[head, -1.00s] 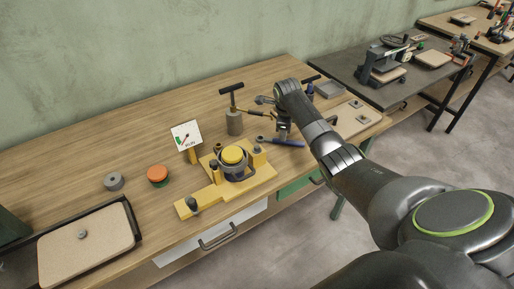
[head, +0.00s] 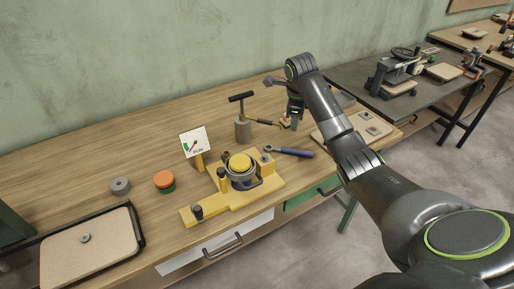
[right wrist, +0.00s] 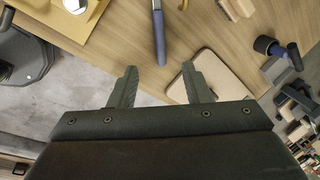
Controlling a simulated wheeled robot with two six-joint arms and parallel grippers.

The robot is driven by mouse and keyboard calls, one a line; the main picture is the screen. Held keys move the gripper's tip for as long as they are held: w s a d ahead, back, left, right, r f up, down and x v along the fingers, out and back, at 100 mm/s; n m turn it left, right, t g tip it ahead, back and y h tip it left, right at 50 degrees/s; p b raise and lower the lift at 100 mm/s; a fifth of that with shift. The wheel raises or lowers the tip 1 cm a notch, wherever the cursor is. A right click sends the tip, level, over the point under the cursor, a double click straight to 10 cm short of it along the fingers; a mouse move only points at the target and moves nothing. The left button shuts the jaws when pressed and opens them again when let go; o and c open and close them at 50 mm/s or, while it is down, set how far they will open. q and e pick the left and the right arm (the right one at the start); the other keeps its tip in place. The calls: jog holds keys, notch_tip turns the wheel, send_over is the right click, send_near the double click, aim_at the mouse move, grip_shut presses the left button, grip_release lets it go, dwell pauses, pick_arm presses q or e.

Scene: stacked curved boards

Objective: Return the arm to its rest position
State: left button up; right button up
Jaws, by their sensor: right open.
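My right arm reaches in from the right in the head view. Its gripper (head: 294,122) hangs above the back right part of the wooden bench (head: 110,150), pointing down. In the right wrist view its two dark fingers (right wrist: 160,68) stand apart with nothing between them. The blue-handled wrench (head: 293,152) lies on the bench below, and its handle also shows just beyond the fingers in the right wrist view (right wrist: 158,35). My left gripper is not in view.
A yellow fixture (head: 205,214) with a yellow round cap stands at the bench's front. A T-handled tool (head: 242,128), a sign (head: 195,143), an orange-topped piece (head: 164,179) and a grey ring (head: 120,186) stand nearby. A beige-lined tray (head: 70,252) lies front left.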

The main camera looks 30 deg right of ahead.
jog(key=s+a+f+n, duration=0.1)
jog(key=s+f+n, duration=0.1)
jog(key=s+f, duration=0.1)
jog(key=s+a+f+n, duration=0.1)
jog(key=s+f+n, duration=0.2)
jog(key=f, duration=0.1)
jog(key=s+a+f+n, duration=0.2)
jog(key=f, duration=0.2)
jog(key=shift+s+f+n, duration=0.25)
jog(key=shift+s+n, duration=0.05)
jog(key=shift+s, duration=0.1)
jog(key=s+a+f+n+t, duration=0.1)
jog(key=s+a+f+n, duration=0.2)
jog(key=s+n, duration=0.5)
jog(key=s+a+f+n, duration=0.3)
jog(key=s+f+n, duration=0.1)
jog(key=s, duration=0.8)
jog(key=s+a+r+n, duration=0.25)
jog(key=s+n, duration=0.35)
jog(key=s, duration=0.5)
notch_tip(320, 180, down, 27)
jog(key=d+b, duration=0.2)
jog(key=s+a+f+g+b, duration=0.1)
jog(key=s+f+g, duration=0.1)
jog(key=s+f, duration=1.3)
jog(key=shift+s+f+y+b, duration=0.15)
jog(key=shift+f+y+b, duration=0.25)
jog(key=shift+f, duration=0.25)
